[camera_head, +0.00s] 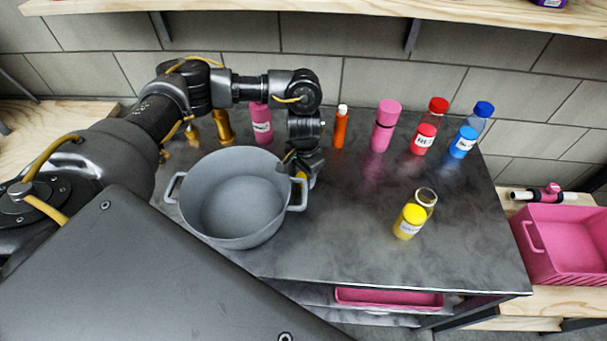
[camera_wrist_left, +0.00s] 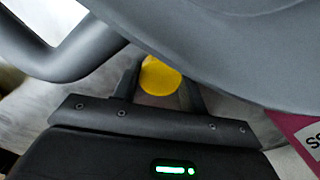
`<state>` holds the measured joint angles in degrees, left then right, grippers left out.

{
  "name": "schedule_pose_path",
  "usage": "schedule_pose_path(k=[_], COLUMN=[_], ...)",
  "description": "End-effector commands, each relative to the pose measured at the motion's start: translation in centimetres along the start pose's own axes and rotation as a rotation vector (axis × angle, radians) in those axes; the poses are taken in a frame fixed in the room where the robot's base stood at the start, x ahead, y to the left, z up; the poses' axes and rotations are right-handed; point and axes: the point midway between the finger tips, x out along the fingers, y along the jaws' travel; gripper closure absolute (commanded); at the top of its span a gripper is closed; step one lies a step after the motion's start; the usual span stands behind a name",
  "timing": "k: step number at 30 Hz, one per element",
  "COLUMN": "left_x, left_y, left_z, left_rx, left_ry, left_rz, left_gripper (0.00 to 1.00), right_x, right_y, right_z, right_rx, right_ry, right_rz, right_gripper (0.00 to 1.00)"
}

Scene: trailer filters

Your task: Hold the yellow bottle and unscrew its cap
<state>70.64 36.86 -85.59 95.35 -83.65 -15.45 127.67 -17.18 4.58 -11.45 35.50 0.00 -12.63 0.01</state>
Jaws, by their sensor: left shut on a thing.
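The yellow bottle (camera_head: 410,222) stands upright on the dark table, right of the pot. Its clear neck (camera_head: 426,196) is open at the top with no cap on it. My left gripper (camera_head: 302,172) points down beside the pot's right handle, well left of the bottle. A yellow cap (camera_wrist_left: 160,76) is between its fingers in the left wrist view, and the gripper is shut on it. In the head view only a little of the yellow cap shows, as the gripper and pot handle hide most of it. My right gripper is not in view.
A big grey pot (camera_head: 197,232) stands close by the left gripper. Several bottles, pink, orange, red (camera_head: 423,138) and blue (camera_head: 463,141), line the back by the tiled wall. A pink crate (camera_head: 570,240) is at the right. The table between pot and yellow bottle is clear.

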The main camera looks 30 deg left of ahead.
Motion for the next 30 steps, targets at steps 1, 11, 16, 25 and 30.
schedule_pose_path(k=[1,11,16,25,30], left_x=[0.0,0.2,0.2,-1.1,-4.5], left_y=[0.0,0.0,0.0,0.0,-0.1], left_z=[0.0,0.0,0.0,-0.1,-0.2], left_rx=[0.000,0.000,0.000,0.000,0.002], left_ry=[0.000,0.000,0.000,0.004,0.006], left_rz=[0.000,0.000,0.000,-0.001,-0.003], left_gripper=[0.85,0.42,0.36,0.36,0.36], right_x=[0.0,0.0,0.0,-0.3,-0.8], right_y=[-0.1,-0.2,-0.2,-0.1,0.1], right_z=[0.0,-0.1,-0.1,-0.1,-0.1], right_rx=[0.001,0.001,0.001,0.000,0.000], right_ry=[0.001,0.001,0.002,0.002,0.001], right_rz=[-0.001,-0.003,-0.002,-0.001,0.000], right_gripper=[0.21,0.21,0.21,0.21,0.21])
